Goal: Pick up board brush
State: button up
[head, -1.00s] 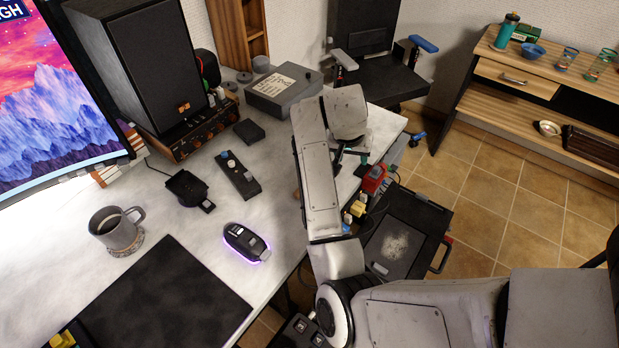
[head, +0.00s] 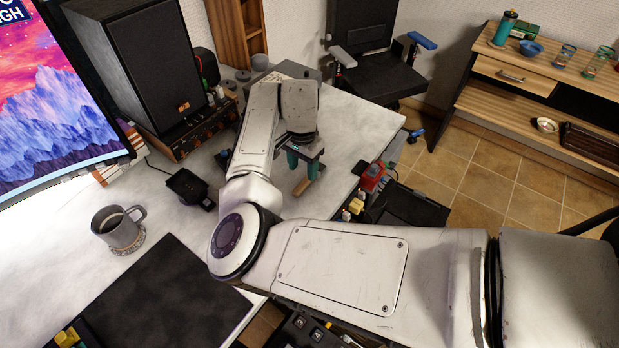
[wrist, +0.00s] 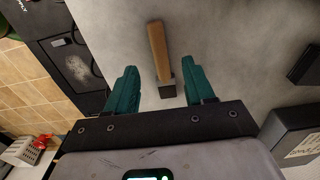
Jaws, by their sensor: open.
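The board brush, with a wooden bar and a dark end block, lies on the light desk; it shows in the wrist view (wrist: 158,52), between and a little beyond the fingertips. In the head view a short wooden part of the brush (head: 303,188) shows just below my gripper (head: 303,170), and the rest is hidden behind the fingers. My gripper has two teal fingers pointing down at the desk.
A grey box with a label (wrist: 302,147) and a dark block (wrist: 305,65) lie to the right in the wrist view. A red item (head: 373,176) sits by the desk's right edge. A mug (head: 116,228) and speaker (head: 130,65) stand left. Desk right of my gripper is clear.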

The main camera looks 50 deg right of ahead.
aim_at(304, 182)
jog(key=shift+d+f, duration=0.15)
jog(key=shift+f, duration=1.3)
jog(key=shift+d+f, duration=0.1)
jog(key=shift+f, duration=1.35)
jog(key=shift+c, duration=0.5)
grip_shut()
